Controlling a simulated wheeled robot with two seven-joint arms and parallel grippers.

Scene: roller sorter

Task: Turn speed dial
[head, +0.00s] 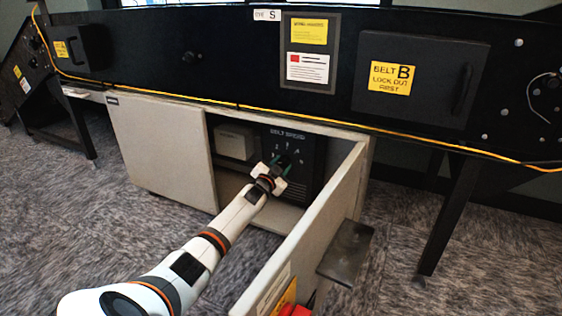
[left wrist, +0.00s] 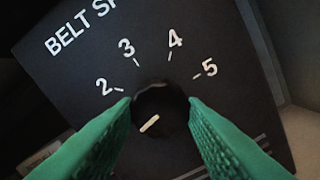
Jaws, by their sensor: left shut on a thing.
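The black speed dial (left wrist: 160,112) sits on a dark panel marked BELT SPEED (head: 305,147) inside an open low cabinet. In the left wrist view its white pointer line slants to the lower left, away from the visible numbers 2, 3, 4 and 5. The left gripper (head: 279,166) reaches into the cabinet. Its green fingers are on both sides of the dial and shut on it, as the left wrist view shows (left wrist: 160,115). The rest of the scale is hidden behind the fingers. The right gripper is not in view.
The cabinet door (head: 318,225) stands open to the right of my left arm. A closed cabinet front (head: 163,150) is to the left. A beige box (head: 235,141) sits inside, left of the panel. The black machine side (head: 220,60) with a yellow cable runs above.

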